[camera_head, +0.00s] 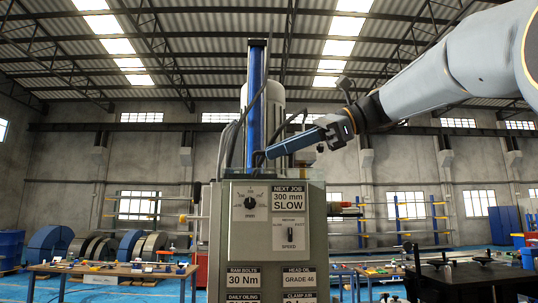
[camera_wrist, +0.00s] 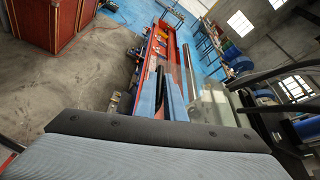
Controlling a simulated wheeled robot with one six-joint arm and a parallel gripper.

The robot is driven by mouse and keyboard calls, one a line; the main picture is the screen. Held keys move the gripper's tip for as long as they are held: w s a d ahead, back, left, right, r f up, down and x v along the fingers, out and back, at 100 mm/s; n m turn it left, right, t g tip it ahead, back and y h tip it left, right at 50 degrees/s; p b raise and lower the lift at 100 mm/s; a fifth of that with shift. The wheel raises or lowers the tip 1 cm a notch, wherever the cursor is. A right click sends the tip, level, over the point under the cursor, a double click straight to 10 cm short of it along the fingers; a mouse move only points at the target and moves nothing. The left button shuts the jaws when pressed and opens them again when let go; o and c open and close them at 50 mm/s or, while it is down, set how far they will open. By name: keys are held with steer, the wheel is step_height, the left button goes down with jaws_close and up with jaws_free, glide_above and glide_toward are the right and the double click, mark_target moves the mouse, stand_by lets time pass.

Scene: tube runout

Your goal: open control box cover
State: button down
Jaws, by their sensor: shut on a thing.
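The grey control box (camera_head: 269,225) stands upright in the middle of the head view. Its front carries a mm dial (camera_head: 250,203) and a SPEED switch (camera_head: 290,236). I cannot clearly make out its cover. My gripper (camera_head: 264,156) reaches in from the right, its blue fingers slanting down to the left just above the box top. They are shut on a small dark part at their tips, too small to identify. In the wrist view my gripper (camera_wrist: 164,92) points away from the camera, with something dark between the fingers.
A blue upright column (camera_head: 257,105) and a grey cylinder (camera_head: 275,120) rise behind the box, close to my fingers, with dark cables beside them. A workbench (camera_head: 112,268) stands left and a dark table (camera_head: 470,280) right. A red crate (camera_wrist: 48,20) shows in the wrist view.

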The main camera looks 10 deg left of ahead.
steer(key=shift+w+d, duration=0.1)
steer(key=shift+w, duration=0.35)
steer(key=c, duration=2.3)
jaws_free()
steer(key=shift+o, duration=0.9)
steer(key=shift+w, duration=0.2)
steer(key=shift+s, duration=0.15)
steer(key=shift+r, duration=0.1)
steer(key=b+v, duration=0.2)
steer(key=v, duration=0.5)
steer(key=shift+d, duration=0.1)
steer(key=shift+d+r, duration=0.15)
steer(key=shift+d, duration=0.1)
